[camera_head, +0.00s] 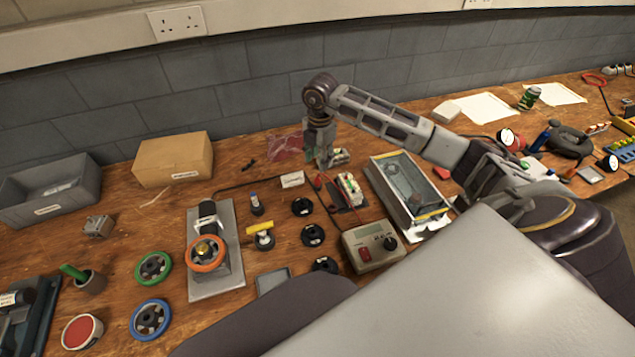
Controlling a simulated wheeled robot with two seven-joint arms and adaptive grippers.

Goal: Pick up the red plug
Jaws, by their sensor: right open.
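My right gripper (321,162) hangs from the raised right arm, pointing down at the back middle of the bench. It is open, and I see nothing held in it. A small red piece (318,183) shows just below and left of its fingers, by the dark test leads; it may be the red plug, but it is too small to be sure. A terminal block (350,188) with red and green parts stands just right of it. The fingers partly hide what lies behind them. My left gripper is not in view.
A grey meter (373,246) stands in front, and a grey tray with a clear panel (408,187) lies to the right. Several black round parts (312,235) sit left of the meter. A cardboard box (173,158) and grey bin (50,190) stand back left.

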